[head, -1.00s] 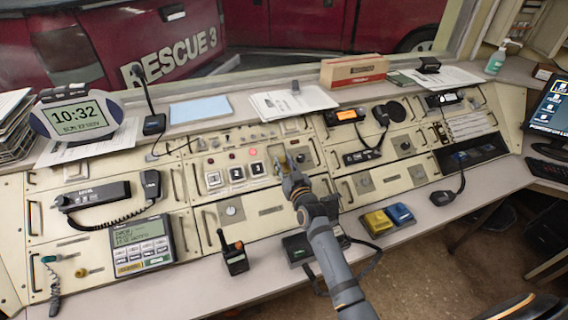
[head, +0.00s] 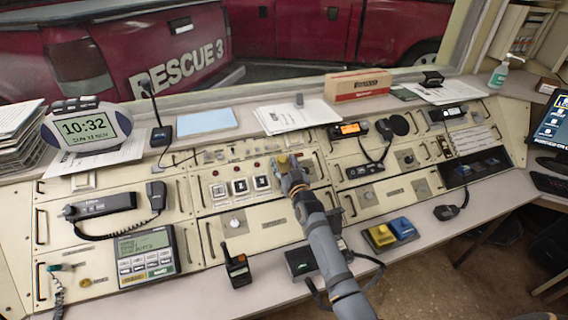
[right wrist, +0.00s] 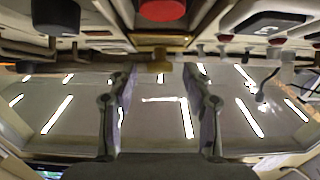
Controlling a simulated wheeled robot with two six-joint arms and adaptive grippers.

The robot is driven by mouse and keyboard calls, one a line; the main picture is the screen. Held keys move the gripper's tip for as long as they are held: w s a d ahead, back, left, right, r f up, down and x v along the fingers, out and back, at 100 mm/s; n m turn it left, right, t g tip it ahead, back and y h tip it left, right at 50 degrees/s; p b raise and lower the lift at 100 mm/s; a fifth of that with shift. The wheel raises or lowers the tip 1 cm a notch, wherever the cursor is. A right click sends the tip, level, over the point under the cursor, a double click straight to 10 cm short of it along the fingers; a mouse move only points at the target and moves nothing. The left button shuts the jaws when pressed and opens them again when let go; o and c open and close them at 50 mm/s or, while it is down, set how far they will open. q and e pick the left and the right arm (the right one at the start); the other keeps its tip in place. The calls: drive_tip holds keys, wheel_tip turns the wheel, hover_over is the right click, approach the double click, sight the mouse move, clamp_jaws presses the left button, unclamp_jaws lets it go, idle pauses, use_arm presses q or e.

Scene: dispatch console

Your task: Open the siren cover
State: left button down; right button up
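My right gripper (head: 288,164) reaches over the upper middle of the console (head: 215,225), right at a small switch panel. In the right wrist view its two fingers (right wrist: 155,80) stand wide apart with nothing between them. A small yellow knob-like part (right wrist: 159,66) shows just beyond the fingertips. A round red part (right wrist: 163,9), like a button, is cut off by the top edge of that view. I cannot make out a siren cover for certain; my gripper hides part of the panel in the head view. My left gripper is not in view.
Numbered white buttons (head: 240,187) sit left of my gripper. A cardboard box (head: 357,85) and papers (head: 296,116) lie on the back shelf.

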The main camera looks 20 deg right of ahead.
drive_tip(key=shift+s, duration=0.15)
drive_tip(key=s, duration=1.1)
drive_tip(key=shift+s+d, duration=0.2)
drive_tip(key=shift+s, duration=0.2)
